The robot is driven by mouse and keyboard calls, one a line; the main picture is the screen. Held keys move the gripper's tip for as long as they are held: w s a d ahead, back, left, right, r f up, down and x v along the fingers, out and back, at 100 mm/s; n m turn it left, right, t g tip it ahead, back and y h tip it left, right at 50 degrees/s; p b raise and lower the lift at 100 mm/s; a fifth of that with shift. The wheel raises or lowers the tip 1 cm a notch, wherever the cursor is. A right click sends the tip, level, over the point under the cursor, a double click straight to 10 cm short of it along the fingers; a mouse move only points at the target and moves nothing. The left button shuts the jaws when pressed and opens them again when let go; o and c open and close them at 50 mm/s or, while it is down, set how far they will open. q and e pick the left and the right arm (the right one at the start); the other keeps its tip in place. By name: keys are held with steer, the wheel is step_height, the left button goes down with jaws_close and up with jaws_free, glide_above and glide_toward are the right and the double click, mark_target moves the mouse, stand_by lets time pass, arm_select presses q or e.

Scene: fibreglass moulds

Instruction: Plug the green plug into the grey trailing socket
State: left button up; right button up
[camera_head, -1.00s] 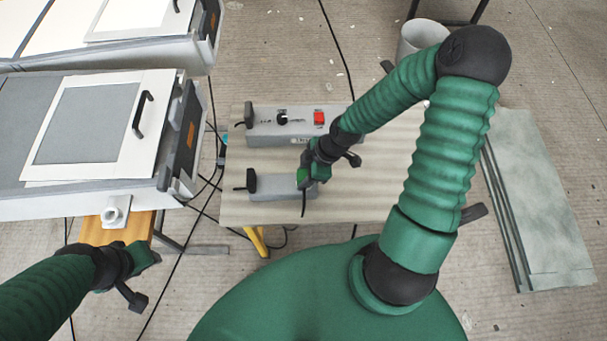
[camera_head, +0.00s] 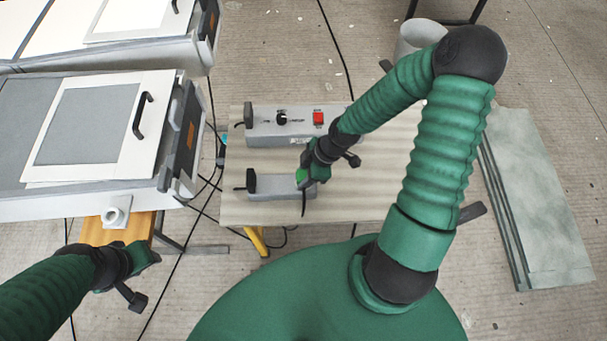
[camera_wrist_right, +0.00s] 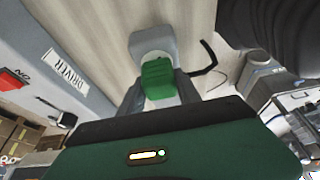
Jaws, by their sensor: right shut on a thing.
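The grey trailing socket (camera_head: 275,188) lies on the table, with a black plug (camera_head: 251,181) at its left end. My right gripper (camera_head: 305,174) is shut on the green plug (camera_head: 301,176) at the socket's right end. In the right wrist view the green plug (camera_wrist_right: 157,78) sits between the fingers, in front of the socket's grey end (camera_wrist_right: 152,42). I cannot tell whether the plug is seated or just over the socket. A dark cord runs from the plug. My left gripper (camera_head: 152,257) is away at the lower left; its jaws are unclear.
A grey driver box (camera_head: 265,133) with a knob and red switch (camera_head: 318,117) stands behind the socket. The pale table (camera_head: 375,185) is clear to the right. White-framed moulds (camera_head: 90,120) fill the left. A grey bin (camera_head: 420,38) stands at the back right.

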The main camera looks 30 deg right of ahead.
steer(key=shift+f, duration=0.4)
steer(key=o, duration=1.4)
steer(key=shift+c, duration=0.2)
steer(key=p+v, duration=0.6)
steer(key=v, duration=1)
steer(key=shift+d+r, duration=0.15)
steer(key=shift+r, duration=0.25)
